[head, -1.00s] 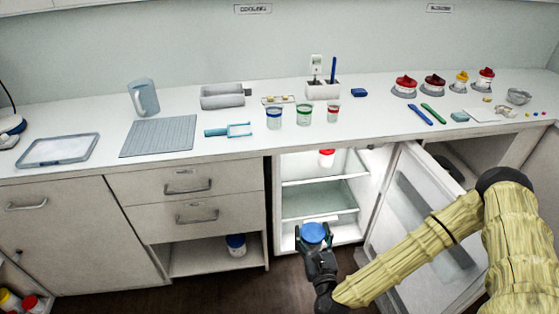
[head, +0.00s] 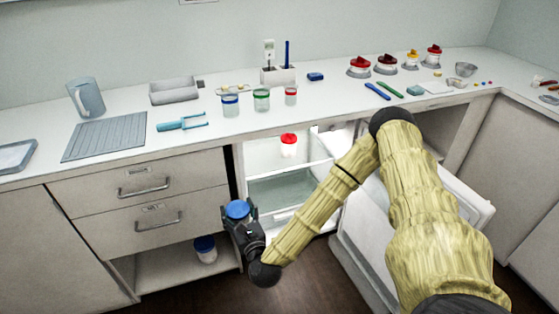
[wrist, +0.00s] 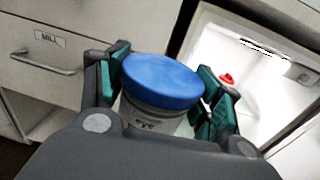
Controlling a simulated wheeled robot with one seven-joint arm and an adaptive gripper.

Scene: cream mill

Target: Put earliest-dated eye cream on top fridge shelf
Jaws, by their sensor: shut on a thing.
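My gripper (head: 240,216) is shut on a blue-lidded jar (head: 238,209), held upright in front of the fridge's left edge. In the wrist view the jar (wrist: 160,84) sits between the green-padded fingers, its label partly readable as "EYE" and its date not readable. The open fridge (head: 290,175) stands under the counter. A red-lidded jar (head: 289,144) is on its top shelf (head: 305,166); its red lid also shows in the wrist view (wrist: 227,79). My arm hides part of the fridge interior.
The fridge door (head: 375,270) is open to the right, behind my arm. On the counter are blue-, green- and red-banded jars (head: 261,99). Drawers (head: 140,185) are left of my gripper.

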